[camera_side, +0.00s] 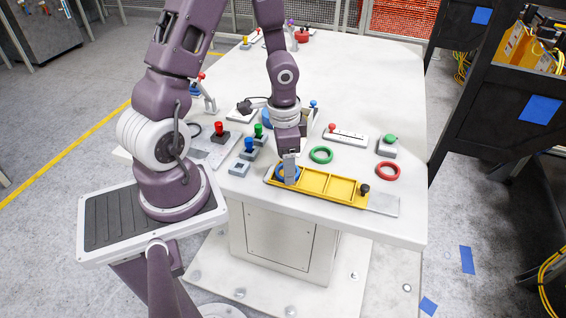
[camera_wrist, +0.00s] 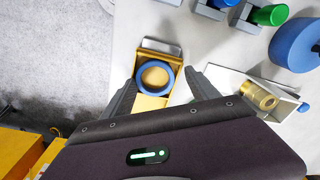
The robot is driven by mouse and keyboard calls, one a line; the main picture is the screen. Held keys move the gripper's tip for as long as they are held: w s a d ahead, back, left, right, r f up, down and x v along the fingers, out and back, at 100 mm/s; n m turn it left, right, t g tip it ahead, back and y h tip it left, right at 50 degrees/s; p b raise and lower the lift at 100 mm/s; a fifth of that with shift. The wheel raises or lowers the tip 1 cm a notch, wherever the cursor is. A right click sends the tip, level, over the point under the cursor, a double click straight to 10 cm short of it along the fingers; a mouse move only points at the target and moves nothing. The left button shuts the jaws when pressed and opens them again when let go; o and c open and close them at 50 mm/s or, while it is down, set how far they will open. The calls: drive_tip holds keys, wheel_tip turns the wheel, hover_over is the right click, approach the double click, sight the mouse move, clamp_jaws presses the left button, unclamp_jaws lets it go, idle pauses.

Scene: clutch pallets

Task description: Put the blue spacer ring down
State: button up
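The blue spacer ring (camera_wrist: 171,78) lies in the end compartment of a yellow tray (camera_wrist: 150,102) in the wrist view. In the side view the ring (camera_side: 297,172) is in the leftmost compartment of the yellow tray (camera_side: 314,183), partly hidden by my fingers. My gripper (camera_side: 290,178) is over that compartment, pointing down. In the wrist view my gripper (camera_wrist: 161,79) has its fingers apart, one on each side of the ring, with a visible gap on the right. The other compartments look empty.
A green ring (camera_side: 321,155) and a red ring (camera_side: 387,171) lie on the table behind and right of the tray. A black knob (camera_side: 365,189) stands at the tray's right end. Blue and green knobbed blocks stand left. A white box with a gold cylinder (camera_wrist: 257,95) is close to my right finger.

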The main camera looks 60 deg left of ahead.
drive_tip(key=o, duration=0.3)
drive_tip(key=shift+s+f, duration=0.5)
drive_tip(key=shift+f, duration=0.2)
drive_tip(key=shift+s+g, duration=0.1)
drive_tip(key=shift+g, duration=0.2)
drive_tip(key=shift+s, duration=0.1)
wheel_tip(320, 180, up, 17)
drive_tip(key=d+n+t+y, duration=0.1)
drive_tip(key=d+t+y, duration=0.1)
drive_tip(key=d, duration=0.1)
drive_tip(key=s+d+r+n+t+h, duration=0.2)
drive_tip(key=s+d+r+t, duration=0.1)
drive_tip(key=s+d+r, duration=0.4)
drive_tip(key=shift+s+d+r+t, duration=0.2)
drive_tip(key=shift+s+r+t, duration=0.1)
drive_tip(key=shift+s+r, duration=0.65)
